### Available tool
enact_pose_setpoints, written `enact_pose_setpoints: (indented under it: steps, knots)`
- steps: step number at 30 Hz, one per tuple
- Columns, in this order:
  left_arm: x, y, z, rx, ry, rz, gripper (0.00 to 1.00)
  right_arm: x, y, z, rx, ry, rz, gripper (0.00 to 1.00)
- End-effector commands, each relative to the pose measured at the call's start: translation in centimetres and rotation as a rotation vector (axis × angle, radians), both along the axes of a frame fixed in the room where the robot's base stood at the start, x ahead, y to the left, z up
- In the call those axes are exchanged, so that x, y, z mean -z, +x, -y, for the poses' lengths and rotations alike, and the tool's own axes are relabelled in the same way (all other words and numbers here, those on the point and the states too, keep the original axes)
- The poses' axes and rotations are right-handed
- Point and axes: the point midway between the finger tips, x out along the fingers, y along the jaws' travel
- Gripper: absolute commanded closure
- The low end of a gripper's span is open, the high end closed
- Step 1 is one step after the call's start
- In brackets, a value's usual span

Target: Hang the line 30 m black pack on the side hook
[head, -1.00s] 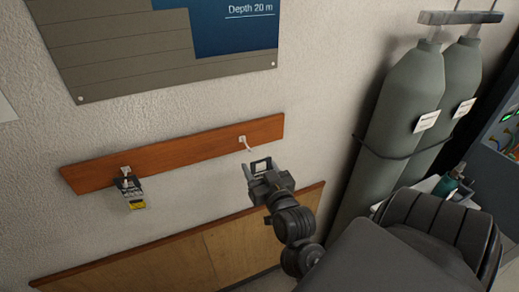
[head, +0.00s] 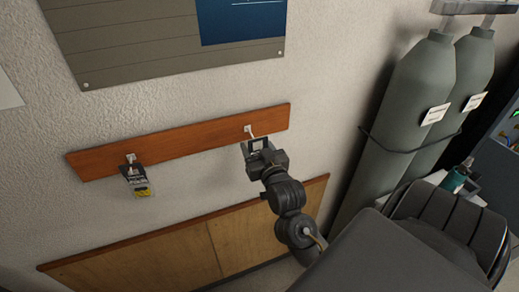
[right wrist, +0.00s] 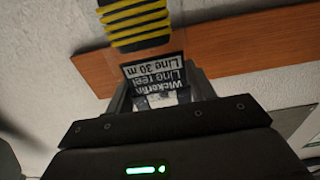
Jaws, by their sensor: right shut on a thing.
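My right gripper (head: 256,147) is shut on the black pack (right wrist: 155,72), just below the white hook (head: 248,130) at the right end of the wooden board. In the right wrist view the pack's label, upside down, reads "Line 30 m", with yellow and black line above it. In the head view the pack (head: 257,144) is small and mostly hidden by the gripper. The hook's tip is close to the pack's top edge; I cannot tell whether they touch. My left gripper is not in view.
The wooden board (head: 200,140) is fixed to a rough white wall. Another dark pack with a yellow lower part (head: 136,180) hangs from its left hook (head: 130,158). Grey cylinders (head: 412,110) stand at the right. A wood panel (head: 195,240) runs below, and a depth poster (head: 150,40) is above.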

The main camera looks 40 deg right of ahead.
Motion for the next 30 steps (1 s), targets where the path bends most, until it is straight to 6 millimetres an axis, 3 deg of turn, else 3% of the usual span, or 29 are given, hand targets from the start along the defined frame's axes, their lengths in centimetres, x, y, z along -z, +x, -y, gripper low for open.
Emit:
enact_pose_setpoints:
  steps: [14, 30]
  knots:
    - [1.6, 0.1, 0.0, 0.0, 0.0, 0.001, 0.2, 0.2, 2.8, 1.0, 0.0, -0.002, 0.002, 0.7]
    - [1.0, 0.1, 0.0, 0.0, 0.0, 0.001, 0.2, 0.8, 4.0, 1.4, 0.0, 0.0, 0.001, 0.7]
